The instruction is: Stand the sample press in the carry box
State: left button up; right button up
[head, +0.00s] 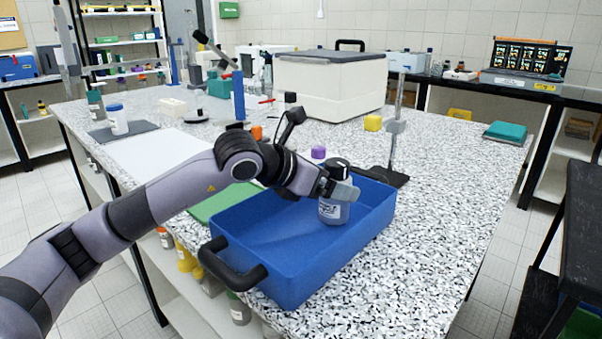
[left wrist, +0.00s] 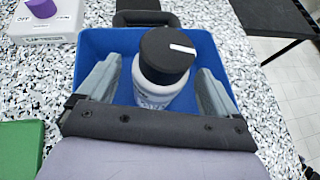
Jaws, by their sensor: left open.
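The blue carry box (head: 262,268) sits on the speckled bench with its black handle toward me. A white labelled bottle (head: 334,212) with a black cap is upright inside the box's far end; its base appears to be on the floor. My left gripper (head: 338,190) is open around it. In the left wrist view the bottle (left wrist: 155,95) stands between the two grey fingers, with gaps on both sides. My right gripper is not in view.
A retort stand (head: 392,150) with a black base stands just behind the box. A green mat (head: 222,203) lies left of the box. A large white cooler (head: 330,85) is at the back. The bench right of the box is clear.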

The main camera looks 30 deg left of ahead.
pick_arm(q)
jog(key=b+v, duration=0.1)
jog(key=v, duration=0.9)
jog(key=shift+s, duration=0.1)
dwell(0.3)
